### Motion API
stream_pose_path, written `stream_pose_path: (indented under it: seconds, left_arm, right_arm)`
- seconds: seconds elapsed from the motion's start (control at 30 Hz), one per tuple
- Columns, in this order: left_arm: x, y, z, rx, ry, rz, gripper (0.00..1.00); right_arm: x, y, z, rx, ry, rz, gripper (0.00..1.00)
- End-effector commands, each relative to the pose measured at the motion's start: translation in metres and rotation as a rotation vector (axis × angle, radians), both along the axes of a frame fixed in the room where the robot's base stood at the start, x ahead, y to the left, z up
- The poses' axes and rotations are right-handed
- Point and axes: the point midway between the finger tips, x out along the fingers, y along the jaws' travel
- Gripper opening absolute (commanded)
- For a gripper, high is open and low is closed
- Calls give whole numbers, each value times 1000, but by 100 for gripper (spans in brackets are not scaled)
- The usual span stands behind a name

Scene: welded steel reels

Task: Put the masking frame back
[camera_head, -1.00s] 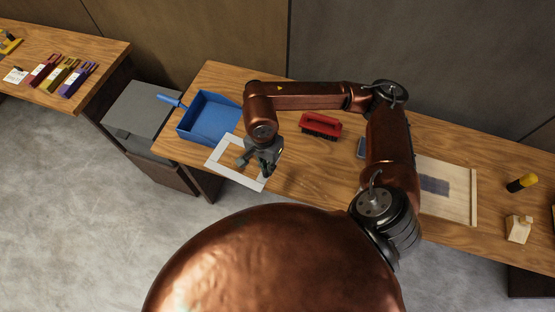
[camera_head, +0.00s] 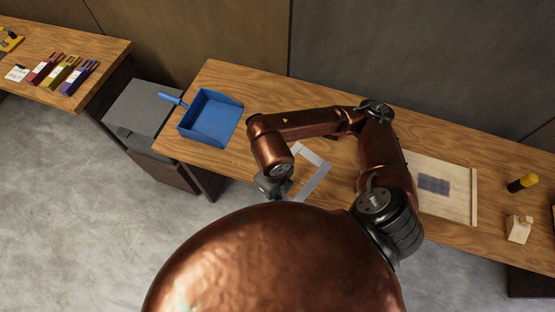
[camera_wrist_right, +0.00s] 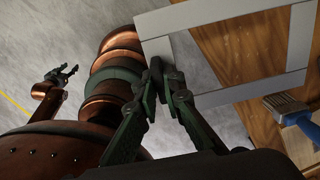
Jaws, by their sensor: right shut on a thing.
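The masking frame (camera_head: 316,178) is a flat, light grey rectangular frame. My right gripper (camera_head: 274,188) is shut on one side of it and holds it near the front of the bench. My arm hides part of the frame in the head view. In the right wrist view the frame (camera_wrist_right: 297,45) spans the upper right, with bench wood seen through its opening, and the right fingertips (camera_wrist_right: 166,78) meet its near-left side. My left gripper (camera_wrist_right: 64,72) shows small at the left of the right wrist view, with its fingers apart and empty. It does not show in the head view.
A blue dustpan (camera_head: 212,119) lies at the bench's left end. A pale board (camera_head: 455,192) with a dark grey patch lies right of my arm. A yellow-and-black handled tool (camera_head: 523,183) and a wooden block (camera_head: 518,229) are farther right. A brush (camera_wrist_right: 287,108) lies beyond the frame.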

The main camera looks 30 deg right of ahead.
Motion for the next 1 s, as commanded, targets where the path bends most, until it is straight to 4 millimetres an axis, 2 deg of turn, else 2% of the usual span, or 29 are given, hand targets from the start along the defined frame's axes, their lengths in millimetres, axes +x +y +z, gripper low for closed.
stream_pose_path:
  seconds: [0.17, 0.47, 0.6, 0.73, 1.0]
  left_arm:
    - [0, 0, 1, 0, 0, 0, 40]
    - [1, 0, 7, 0, -2, 0, 40]
    - [1, 0, 8, 0, -2, 0, 40]
    - [1, 0, 9, 0, -2, 0, 40]
    - [1, 0, 9, 0, -2, -1, 40]
  right_arm:
    - [21, -4, -10, -3, 2, -33, 0]
    - [90, -15, -41, -3, 2, -30, 0]
    - [111, -17, -68, 0, 3, -26, 0]
    - [125, -19, -85, 0, 1, -25, 0]
    - [137, -20, -100, 0, 1, -23, 0]
